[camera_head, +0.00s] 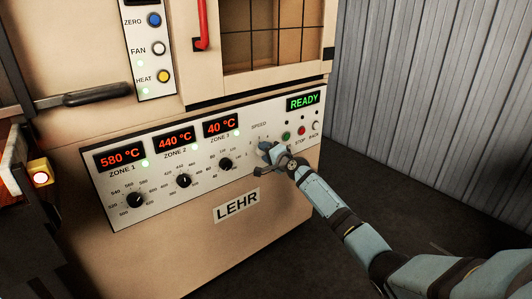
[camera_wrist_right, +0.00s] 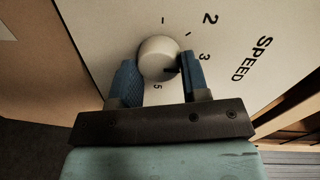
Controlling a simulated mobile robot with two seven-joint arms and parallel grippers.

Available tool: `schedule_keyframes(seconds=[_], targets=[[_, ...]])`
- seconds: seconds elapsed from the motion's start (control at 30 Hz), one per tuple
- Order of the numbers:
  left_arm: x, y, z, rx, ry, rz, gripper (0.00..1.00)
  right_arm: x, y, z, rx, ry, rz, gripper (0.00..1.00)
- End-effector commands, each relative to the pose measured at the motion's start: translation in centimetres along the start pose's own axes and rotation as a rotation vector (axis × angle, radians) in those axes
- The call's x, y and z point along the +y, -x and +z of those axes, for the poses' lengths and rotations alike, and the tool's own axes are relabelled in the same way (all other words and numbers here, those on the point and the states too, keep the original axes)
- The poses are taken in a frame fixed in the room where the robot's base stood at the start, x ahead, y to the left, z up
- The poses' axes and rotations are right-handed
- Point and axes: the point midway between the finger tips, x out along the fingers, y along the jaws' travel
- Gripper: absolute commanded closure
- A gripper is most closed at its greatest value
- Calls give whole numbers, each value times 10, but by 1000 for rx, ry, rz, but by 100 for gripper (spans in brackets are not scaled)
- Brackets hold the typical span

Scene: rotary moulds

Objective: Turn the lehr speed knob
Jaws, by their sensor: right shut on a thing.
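The lehr speed knob (camera_wrist_right: 158,58) is a pale round knob on the white panel, beside the word SPEED and a scale with numbers such as 2, 3 and 5. Its dark pointer mark lies toward the right finger in the right wrist view. My right gripper (camera_wrist_right: 160,78) has its two blue fingers on either side of the knob, shut on it. In the head view my right gripper (camera_head: 268,152) is at the panel under the SPEED label and hides the knob. My left gripper is not in view.
The lehr control panel (camera_head: 195,192) has three black zone knobs to the left, with displays of 580, 440 and 40 °C. A corrugated wall stands at the right.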

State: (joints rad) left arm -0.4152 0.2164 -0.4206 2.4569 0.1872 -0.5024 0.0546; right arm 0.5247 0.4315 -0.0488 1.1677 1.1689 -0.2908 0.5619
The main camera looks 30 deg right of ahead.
Motion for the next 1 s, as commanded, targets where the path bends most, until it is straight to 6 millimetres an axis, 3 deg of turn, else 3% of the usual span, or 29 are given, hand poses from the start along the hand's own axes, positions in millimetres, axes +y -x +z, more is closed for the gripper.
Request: schedule_keyframes(seconds=[0.53, 0.57, 0.63, 1.0], targets=[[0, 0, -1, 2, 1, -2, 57, 1, 0, 1, -3, -24, 1, 82], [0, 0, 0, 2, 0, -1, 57, 1, 0, 1, -3, -23, 1, 51], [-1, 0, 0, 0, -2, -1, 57, 1, 0, 1, -3, -23, 1, 35], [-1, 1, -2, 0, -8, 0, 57, 0, 4, 0, -2, -22, 0, 33]])
